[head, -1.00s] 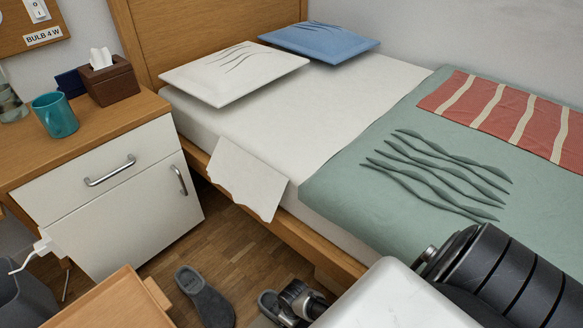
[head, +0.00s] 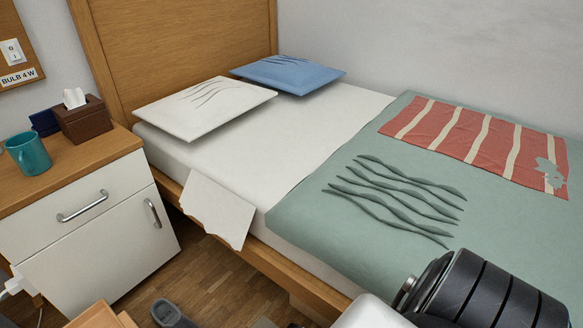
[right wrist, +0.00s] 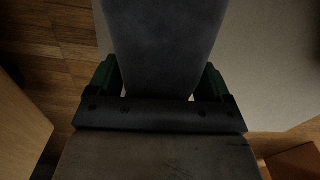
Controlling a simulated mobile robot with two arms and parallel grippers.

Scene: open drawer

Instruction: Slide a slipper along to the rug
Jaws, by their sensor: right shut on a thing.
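In the right wrist view, a dark grey slipper (right wrist: 162,40) lies between the two green-edged fingers of my right gripper (right wrist: 158,80), which is shut on it. A pale beige surface, apparently the rug (right wrist: 262,65), shows to the right of and around this slipper. Whether the slipper touches it cannot be told. In the head view, another grey slipper (head: 171,313) is on the wooden floor at the bottom edge, partly cut off. A small corner of the rug (head: 264,322) shows at the bottom edge. My left gripper is not in view.
The bed (head: 285,265) with its wooden frame stands to the right of the floor strip. A white nightstand (head: 100,235) stands at the left, with a teal mug (head: 28,154) and a tissue box (head: 85,120) on top. Wooden floor (head: 215,275) is clear between them.

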